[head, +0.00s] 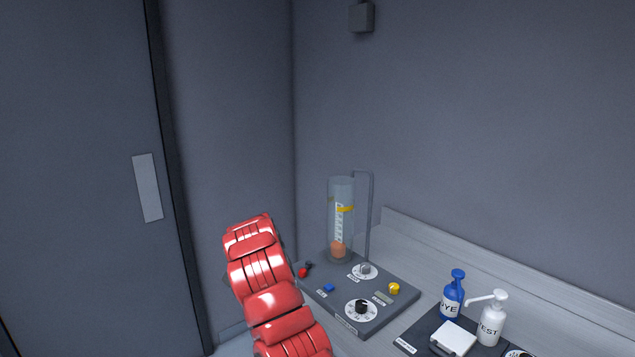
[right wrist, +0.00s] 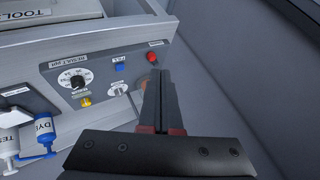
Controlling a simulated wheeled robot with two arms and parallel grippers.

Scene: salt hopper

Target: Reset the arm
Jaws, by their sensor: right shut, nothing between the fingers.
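My right gripper (right wrist: 161,78) shows in the right wrist view, shut and empty, with its dark fingers beside the console's edge. It appears apart from the red knob (right wrist: 149,56), though the depth is hard to judge. One of my red arms rises from the bottom of the head view, left of the dark grey console (head: 340,314); its gripper is hidden there. A clear graduated cylinder (head: 341,215) with orange material at its bottom stands at the back of the console. My left gripper is not in view.
The console carries a black dial (head: 361,307), a blue button (head: 328,287) and a yellow knob (head: 394,288). A blue bottle (head: 452,295) and a white pump bottle (head: 490,322) stand on the right. Walls close off the back; a door (head: 75,180) is at left.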

